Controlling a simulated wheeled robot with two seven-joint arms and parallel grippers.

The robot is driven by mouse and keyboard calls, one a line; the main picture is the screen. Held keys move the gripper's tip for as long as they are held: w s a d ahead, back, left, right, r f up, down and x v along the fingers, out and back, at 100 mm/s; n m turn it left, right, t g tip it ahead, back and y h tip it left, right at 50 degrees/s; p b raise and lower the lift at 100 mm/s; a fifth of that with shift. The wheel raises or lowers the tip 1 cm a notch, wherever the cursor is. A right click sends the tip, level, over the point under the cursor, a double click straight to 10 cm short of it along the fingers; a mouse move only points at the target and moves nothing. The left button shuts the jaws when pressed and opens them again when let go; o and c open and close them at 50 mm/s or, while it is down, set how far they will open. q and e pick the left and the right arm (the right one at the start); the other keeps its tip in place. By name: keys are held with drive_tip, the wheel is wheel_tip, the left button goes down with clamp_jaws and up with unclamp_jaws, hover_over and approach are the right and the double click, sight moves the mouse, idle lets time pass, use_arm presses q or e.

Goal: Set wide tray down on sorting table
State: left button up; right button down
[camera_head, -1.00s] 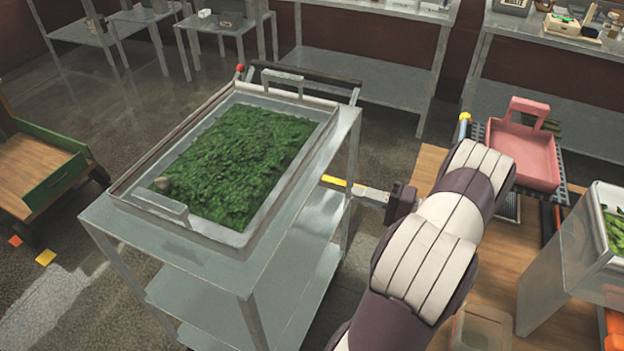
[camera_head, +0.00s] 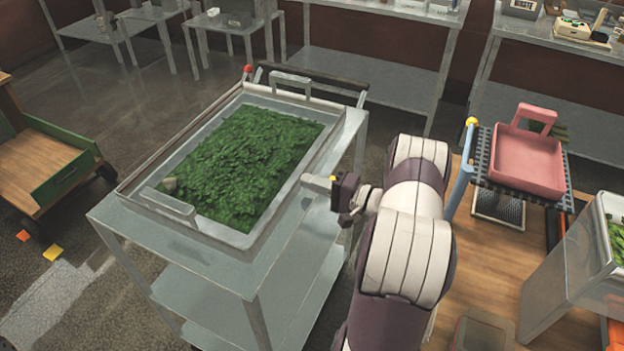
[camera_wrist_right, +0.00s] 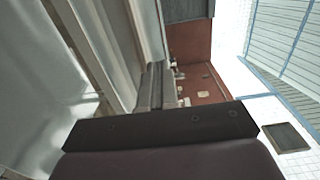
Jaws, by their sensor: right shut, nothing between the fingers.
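The wide tray (camera_head: 302,206) is a shallow grey metal pan full of green leaves (camera_head: 237,165). It has raised handles at its far and near ends and rests level on the top of a two-level metal cart (camera_head: 295,240). My right gripper (camera_head: 306,180) is beside the tray's right long wall, shut and empty. Whether its tips touch the wall is unclear. In the right wrist view, the shut fingers (camera_wrist_right: 150,88) point away beside a pale metal surface. My left gripper is out of view. I cannot tell which table is the sorting table.
A pink bin (camera_head: 525,165) sits on a black rack over a wooden table (camera_head: 490,275) at right, beside a clear container (camera_head: 565,270). A green-sided wooden cart (camera_head: 62,170) stands at left. Metal shelves line the back. Open floor lies left of the metal cart.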

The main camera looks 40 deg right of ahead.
sight(298, 176)
drive_tip(key=shift+w+a, duration=0.1)
drive_tip(key=shift+w, duration=0.1)
drive_tip(key=x, duration=0.3)
drive_tip(key=shift+r+p, duration=0.1)
drive_tip(key=shift+p, duration=0.25)
drive_tip(key=shift+w+a, duration=0.1)
drive_tip(key=shift+w, duration=0.05)
